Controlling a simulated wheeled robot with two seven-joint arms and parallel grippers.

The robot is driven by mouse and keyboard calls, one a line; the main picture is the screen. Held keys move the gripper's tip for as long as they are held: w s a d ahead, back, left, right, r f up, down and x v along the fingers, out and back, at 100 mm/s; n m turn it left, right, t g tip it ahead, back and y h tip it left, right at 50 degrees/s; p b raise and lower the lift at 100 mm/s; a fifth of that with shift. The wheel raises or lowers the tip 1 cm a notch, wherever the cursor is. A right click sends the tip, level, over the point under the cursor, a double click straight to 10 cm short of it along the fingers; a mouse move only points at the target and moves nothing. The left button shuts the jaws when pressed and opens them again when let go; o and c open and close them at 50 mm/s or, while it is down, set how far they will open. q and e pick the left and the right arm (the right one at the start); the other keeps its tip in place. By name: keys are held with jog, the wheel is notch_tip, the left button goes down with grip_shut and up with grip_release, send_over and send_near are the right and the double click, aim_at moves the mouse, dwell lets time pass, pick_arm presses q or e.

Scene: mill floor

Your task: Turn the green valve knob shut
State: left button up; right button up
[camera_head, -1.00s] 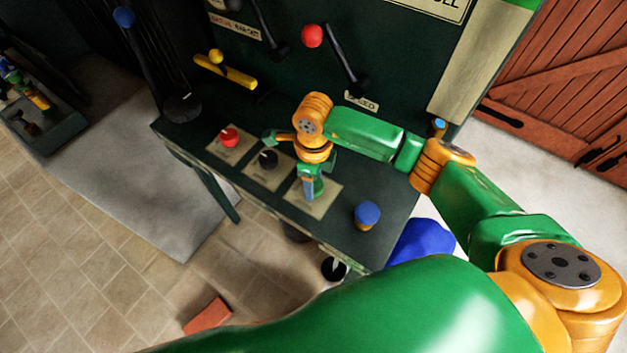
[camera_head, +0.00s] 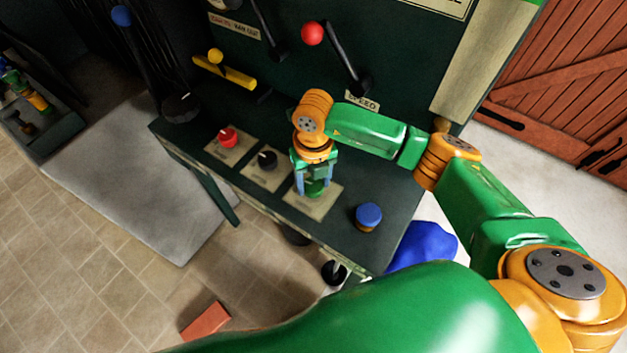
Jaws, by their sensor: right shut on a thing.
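The green valve knob (camera_head: 314,187) stands on the rightmost of the pale plates on the dark green bench. My right gripper (camera_head: 314,184) points down over it and is shut on it, with a blue-grey finger on either side. The gripper and wrist hide the top of the knob. My left gripper is not in the picture.
A black knob (camera_head: 267,160) and a red knob (camera_head: 227,137) sit on plates to the left. A blue button (camera_head: 368,216) is to the right. A brick (camera_head: 206,321) lies on the floor.

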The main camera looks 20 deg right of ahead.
aim_at(313, 184)
jog(key=shift+m, duration=0.9)
jog(key=o, duration=1.4)
notch_tip(313, 184, up, 7)
jog(key=shift+b, duration=0.7)
